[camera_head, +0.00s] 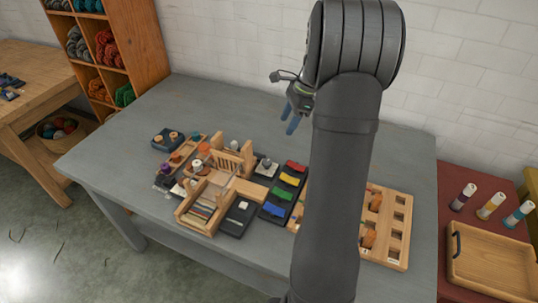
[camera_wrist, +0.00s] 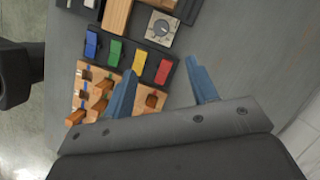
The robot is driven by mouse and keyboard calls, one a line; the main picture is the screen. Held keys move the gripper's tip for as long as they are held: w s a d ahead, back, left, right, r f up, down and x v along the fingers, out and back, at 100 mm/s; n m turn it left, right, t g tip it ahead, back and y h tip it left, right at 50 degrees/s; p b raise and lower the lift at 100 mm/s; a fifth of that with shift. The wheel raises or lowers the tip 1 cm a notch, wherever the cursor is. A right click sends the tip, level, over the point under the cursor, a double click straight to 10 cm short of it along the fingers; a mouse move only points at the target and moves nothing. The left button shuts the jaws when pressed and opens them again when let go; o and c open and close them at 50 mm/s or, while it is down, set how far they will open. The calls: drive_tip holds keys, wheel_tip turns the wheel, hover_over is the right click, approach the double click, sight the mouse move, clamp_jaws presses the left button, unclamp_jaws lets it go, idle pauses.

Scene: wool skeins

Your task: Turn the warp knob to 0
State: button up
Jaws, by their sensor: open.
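A round grey knob (camera_wrist: 162,28) sits on a light dial face on a dark plate at the top of the wrist view. In the head view it appears as a small pale knob (camera_head: 266,163) beside the wooden loom. Its markings are too small to read, so I cannot tell its setting or confirm that it is the warp knob. My gripper (camera_head: 292,118) is above the table behind the knob, with blue fingers apart and empty. In the wrist view, my gripper (camera_wrist: 160,67) has the knob beyond its fingertips, not between them.
A dark panel with blue, green, yellow and red (camera_head: 297,166) blocks lies beside the knob. The wooden loom (camera_head: 232,160) stands to its left. A wooden board with slots (camera_head: 398,228) lies right, partly behind my arm. The table's back (camera_head: 225,103) is clear.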

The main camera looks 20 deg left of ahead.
approach(267, 161)
drive_tip(key=shift+m, duration=0.4)
drive_tip(key=x, duration=0.8)
drive_tip(key=shift+s+f, duration=0.1)
drive_tip(key=shift+f, duration=0.1)
drive_tip(key=c, duration=0.9)
drive_tip(key=shift+c, duration=0.3)
